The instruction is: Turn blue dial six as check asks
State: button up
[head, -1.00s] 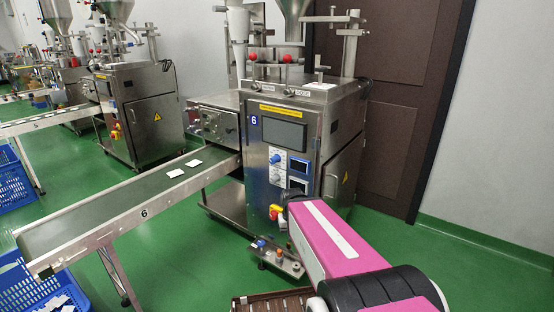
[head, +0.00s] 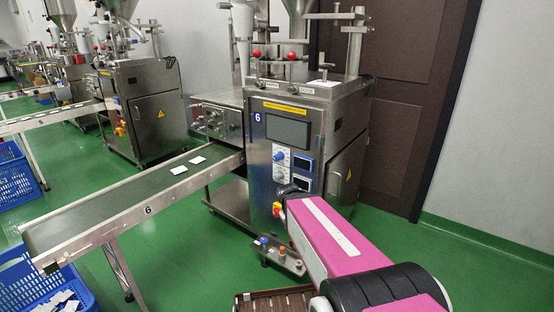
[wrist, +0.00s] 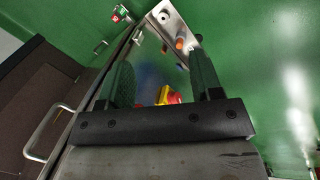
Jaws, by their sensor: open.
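Machine 6 (head: 262,190) is a steel packer with a "6" label. Its blue dial (head: 279,156) sits on a white plate on the front panel, below the dark screen and left of a small display (head: 303,165). My gripper (head: 290,189) is in front of the lower panel, below and slightly right of the dial and apart from it. In the wrist view my open gripper (wrist: 163,75) has its two fingers spread with nothing held. A red and yellow switch (wrist: 168,96) shows beyond them. The dial cannot be made out there, and its pointer is too small to read.
A conveyor (head: 110,205) with white teabags runs to the left of the machine. A low bracket with small knobs (head: 280,252) juts out near the floor. A blue crate (head: 60,295) and a brown slatted crate (head: 272,303) stand in front. Green floor is free at right.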

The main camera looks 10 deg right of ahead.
jog(key=w+r+n+t+h, duration=0.2)
jog(key=w+r+n+h, duration=0.1)
jog(key=w+n+h, duration=0.3)
jog(key=n+t+h, duration=0.4)
jog(key=n+t, duration=0.6)
jog(key=n, duration=0.5)
send_near(275, 158)
jog(key=x, duration=1.1)
jog(key=shift+w+d, duration=0.25)
jog(key=shift+d, duration=0.1)
jog(key=c, duration=0.9)
